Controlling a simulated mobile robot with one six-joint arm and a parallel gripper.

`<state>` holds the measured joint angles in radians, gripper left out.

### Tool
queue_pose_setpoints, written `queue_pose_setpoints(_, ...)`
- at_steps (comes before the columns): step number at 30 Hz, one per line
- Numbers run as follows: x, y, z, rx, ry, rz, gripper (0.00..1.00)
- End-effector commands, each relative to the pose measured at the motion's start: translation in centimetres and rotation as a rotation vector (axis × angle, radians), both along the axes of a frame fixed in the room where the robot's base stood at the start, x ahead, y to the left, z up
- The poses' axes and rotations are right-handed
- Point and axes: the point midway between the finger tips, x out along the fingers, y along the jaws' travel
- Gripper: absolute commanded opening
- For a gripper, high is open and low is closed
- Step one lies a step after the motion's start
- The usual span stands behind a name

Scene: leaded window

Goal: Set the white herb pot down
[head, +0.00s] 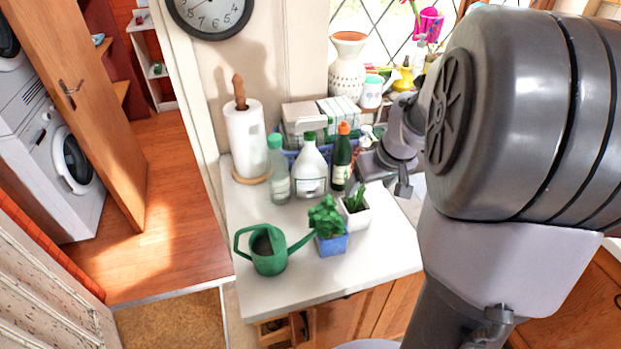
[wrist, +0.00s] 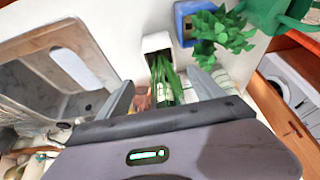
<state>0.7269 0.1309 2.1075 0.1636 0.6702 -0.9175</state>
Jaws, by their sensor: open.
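The white herb pot (head: 355,217), a small square pot with upright thin green leaves, stands on the white worktop (head: 375,265) just right of a blue pot (head: 332,245). My gripper (head: 382,183) is behind and to the right of it in the head view. In the wrist view my gripper (wrist: 160,78) is open, with one finger on either side of the green leaves. The white pot (wrist: 156,42) shows beyond the fingertips, clear of both fingers. The wrist view does not show its base clearly.
A green watering can (head: 270,250) stands left of the blue pot. Behind are several bottles (head: 311,172), a paper towel roll (head: 246,140) and boxes. A sink (wrist: 60,65) lies at left in the wrist view. The worktop's front is clear.

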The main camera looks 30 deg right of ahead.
Motion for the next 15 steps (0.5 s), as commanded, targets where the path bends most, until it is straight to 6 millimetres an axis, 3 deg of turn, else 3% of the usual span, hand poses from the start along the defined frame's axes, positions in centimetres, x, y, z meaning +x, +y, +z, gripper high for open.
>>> queue_pose_setpoints(3, 1.1, -0.1, -3.6, 0.003, 0.004, 0.002, 0.76)
queue_pose_setpoints(9, 3.3, -0.6, -8.9, 0.003, 0.003, 0.001, 0.76)
queue_pose_setpoints(15, 4.3, -0.8, -10.9, 0.002, 0.002, 0.001, 0.76)
